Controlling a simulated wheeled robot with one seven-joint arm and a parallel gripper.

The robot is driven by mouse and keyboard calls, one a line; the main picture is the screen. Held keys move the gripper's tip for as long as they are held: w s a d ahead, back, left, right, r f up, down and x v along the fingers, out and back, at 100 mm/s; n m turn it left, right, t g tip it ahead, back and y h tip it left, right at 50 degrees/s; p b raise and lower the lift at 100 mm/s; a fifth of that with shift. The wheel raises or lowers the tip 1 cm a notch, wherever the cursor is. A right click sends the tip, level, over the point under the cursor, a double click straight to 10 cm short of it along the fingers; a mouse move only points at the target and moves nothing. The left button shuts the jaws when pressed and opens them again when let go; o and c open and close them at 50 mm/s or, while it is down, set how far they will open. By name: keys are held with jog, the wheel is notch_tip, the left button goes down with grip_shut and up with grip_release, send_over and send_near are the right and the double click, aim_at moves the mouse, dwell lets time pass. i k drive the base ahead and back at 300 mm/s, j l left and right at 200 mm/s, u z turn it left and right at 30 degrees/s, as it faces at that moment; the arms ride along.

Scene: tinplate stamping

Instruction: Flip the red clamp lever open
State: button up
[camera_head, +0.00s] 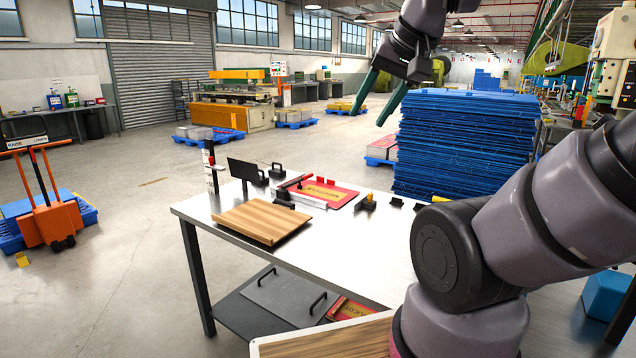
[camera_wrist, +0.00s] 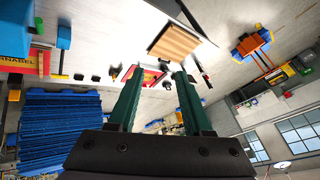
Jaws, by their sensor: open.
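The red clamp lever (camera_head: 295,181) is a small red bar at the back of the metal worktable, beside a silver bar fixture (camera_head: 308,199) and a red sheet with yellow print (camera_head: 325,193). It looks low and nearly flat, but it is too small to tell its exact position. My gripper (camera_head: 367,119) is raised above and behind the table, well apart from the lever. Its two green fingers are spread with nothing between them. In the wrist view the gripper (camera_wrist: 158,72) points toward the table, and the red sheet (camera_wrist: 148,77) shows between the fingers; the lever is not clear there.
A wooden board (camera_head: 262,221) lies on the table's front left. A blue stack (camera_head: 460,145) rises behind.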

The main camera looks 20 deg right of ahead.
aim_at(299, 186)
jog(key=i+j+z, duration=0.15)
jog(key=z, duration=0.6)
jog(key=i+j+z, duration=0.15)
jog(key=j+z, duration=0.15)
jog(key=j, duration=0.2)
jog(key=i+j+z, duration=0.1)
jog(key=j+z, duration=0.15)
jog(key=j, duration=0.2)
jog(key=i+j+z, duration=0.15)
jog(key=j, duration=1.5)
jog(key=i+j+z, duration=0.2)
jog(key=j, duration=1.5)
jog(key=k, duration=0.1)
